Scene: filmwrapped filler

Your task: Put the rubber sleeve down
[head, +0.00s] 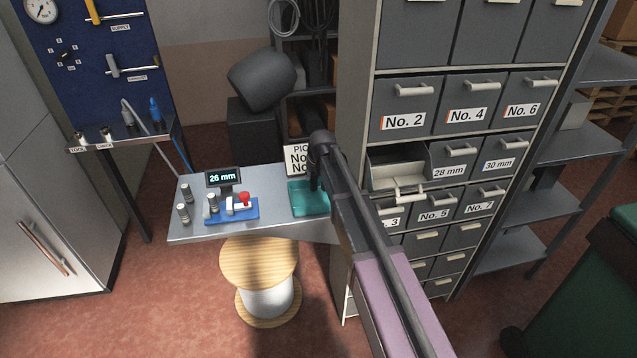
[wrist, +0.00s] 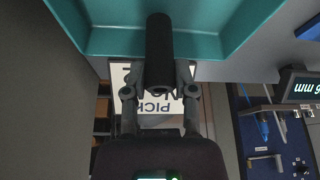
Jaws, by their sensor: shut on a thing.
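The rubber sleeve (wrist: 160,45) is a black hollow cylinder, seen between my fingers in the wrist view. My gripper (wrist: 160,72) is shut on it, with one finger on each side. The sleeve's far end overlaps the inside of a teal tray (wrist: 88,44); I cannot tell whether it touches the tray floor. In the head view my gripper (head: 315,183) points down at the teal tray (head: 298,207) on the metal bench, and my arm hides the tray's right part. The sleeve cannot be told apart from the dark gripper there.
A sign (head: 297,158) stands behind the tray. A blue fixture with a red knob (head: 244,198), a 26 mm display (head: 223,178) and several small cylinders sit to its left on the bench (head: 197,232). An open drawer (head: 396,172) juts from the cabinet on the right.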

